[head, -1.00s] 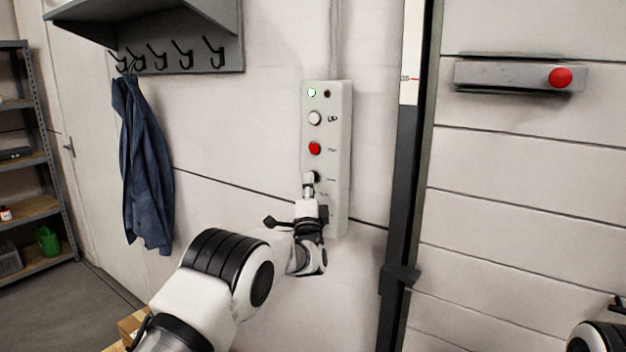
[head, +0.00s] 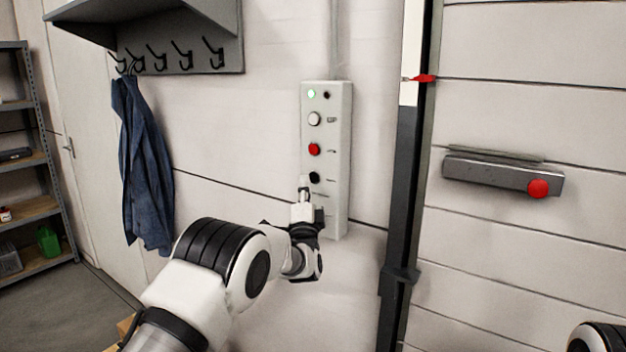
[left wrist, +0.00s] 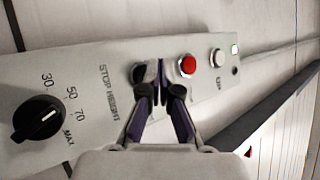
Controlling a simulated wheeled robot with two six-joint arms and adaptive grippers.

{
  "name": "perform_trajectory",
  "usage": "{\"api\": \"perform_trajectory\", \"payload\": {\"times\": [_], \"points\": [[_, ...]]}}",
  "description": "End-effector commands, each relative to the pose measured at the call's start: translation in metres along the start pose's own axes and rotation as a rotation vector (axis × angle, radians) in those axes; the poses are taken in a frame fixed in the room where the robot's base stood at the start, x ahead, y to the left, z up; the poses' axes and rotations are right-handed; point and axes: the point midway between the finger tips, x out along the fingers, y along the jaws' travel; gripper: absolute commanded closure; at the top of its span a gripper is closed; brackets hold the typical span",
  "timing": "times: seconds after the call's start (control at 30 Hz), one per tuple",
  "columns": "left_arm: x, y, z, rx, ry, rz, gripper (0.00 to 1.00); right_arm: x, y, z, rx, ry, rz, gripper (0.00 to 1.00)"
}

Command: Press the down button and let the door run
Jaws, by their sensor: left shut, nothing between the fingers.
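The grey control box (head: 341,150) hangs on the wall left of the door post. It carries a white button (head: 315,118) marked UP, a red button (head: 314,149) and, below them, a black button (head: 314,177). My left gripper (head: 304,187) is shut and empty, its tips just below and left of the black button; they look apart from it. In the left wrist view the fingertips (left wrist: 160,76) partly cover the black button (left wrist: 139,73). The door (head: 520,110) has a grey bar (head: 490,173) with a red knob. My right gripper is out of view.
A lamp (head: 311,94) on the box glows green. A STOP HEIGHT dial (left wrist: 38,118) sits at the box's other end. A red pointer (head: 425,78) shows at the post's scale. A blue coat (head: 146,170) and shelves (head: 35,160) are at left.

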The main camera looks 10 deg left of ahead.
Motion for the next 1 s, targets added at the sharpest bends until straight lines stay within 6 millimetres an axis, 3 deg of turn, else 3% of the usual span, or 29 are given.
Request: {"api": "perform_trajectory", "payload": {"times": [0.5, 1.0], "points": [[-0.032, -0.024, 0.024, 0.001, 0.000, 0.001, 1.00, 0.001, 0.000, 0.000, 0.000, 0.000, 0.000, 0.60], [-0.033, -0.024, 0.024, 0.000, 0.000, 0.000, 1.00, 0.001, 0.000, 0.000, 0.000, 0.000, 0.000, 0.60]]}}
